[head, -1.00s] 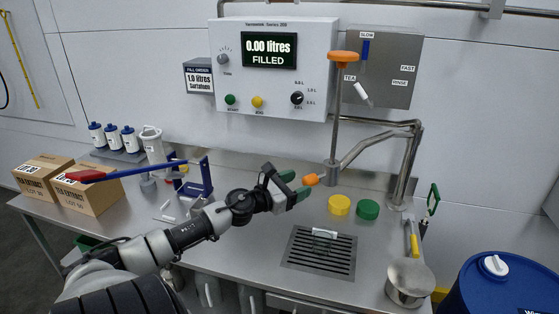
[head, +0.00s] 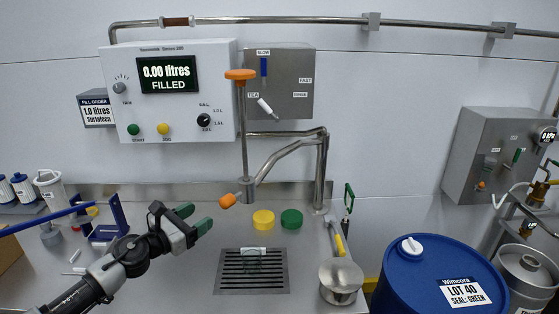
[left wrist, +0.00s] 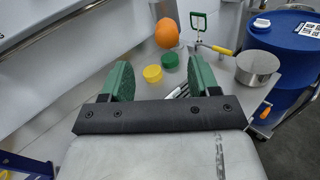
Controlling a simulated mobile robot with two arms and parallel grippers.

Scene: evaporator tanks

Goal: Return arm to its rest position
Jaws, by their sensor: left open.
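My left gripper (head: 197,218) is open and empty, with green finger pads, held above the steel counter left of the orange-tipped tap handle (head: 228,201). In the left wrist view its two green fingers (left wrist: 162,80) stand wide apart with nothing between them. My left arm (head: 100,278) reaches in from the lower left of the head view. My right gripper does not show.
A yellow cap (head: 263,220) and a green cap (head: 291,219) sit behind the drain grate (head: 252,271). A steel pot (head: 341,281) stands right of it. A blue drum (head: 437,276) is at the right. A blue stand (head: 106,226) is left of the gripper.

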